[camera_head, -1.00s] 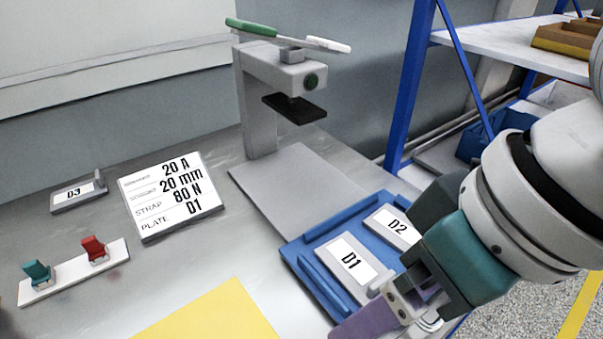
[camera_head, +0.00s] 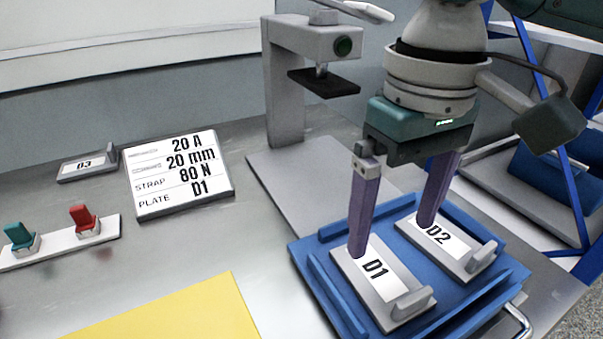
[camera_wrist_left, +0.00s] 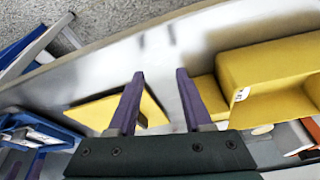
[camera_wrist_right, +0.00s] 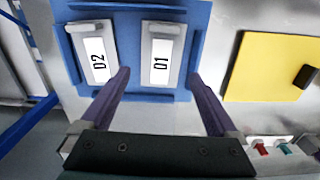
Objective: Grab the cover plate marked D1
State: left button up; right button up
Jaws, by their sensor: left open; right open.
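The cover plate D1 (camera_head: 372,283) is a grey plate with a white label and a raised tab at its near end. It lies in the blue tray (camera_head: 345,314), left of the similar cover plate D2 (camera_head: 448,246). My right gripper (camera_head: 392,240) is open above the tray, one finger over the far end of D1 and the other over D2. In the right wrist view, plate D1 (camera_wrist_right: 162,55) shows between and beyond the open fingers, not held. My left gripper (camera_wrist_left: 153,88) is open and empty in the left wrist view; it is not in the head view.
A sign (camera_head: 178,172) reads 20 A, 20 mm, 80 N, plate D1. Plate D3 (camera_head: 87,166) lies at the far left. A press stand (camera_head: 285,85) stands behind the tray. A yellow mat (camera_head: 175,315) and a switch strip (camera_head: 60,243) lie left.

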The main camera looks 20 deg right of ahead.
aim_at(380, 275)
pick_arm(q)
jog(key=shift+a+f+b, duration=0.2)
jog(key=shift+f+b, duration=0.75)
jog(key=shift+f, duration=0.15)
pick_arm(e)
notch_tip(380, 275, down, 7)
jog(key=shift+a+r, duration=0.1)
jog(key=shift+r, duration=0.05)
pick_arm(q)
jog(key=shift+d, duration=0.15)
pick_arm(e)
jog(key=c, duration=1)
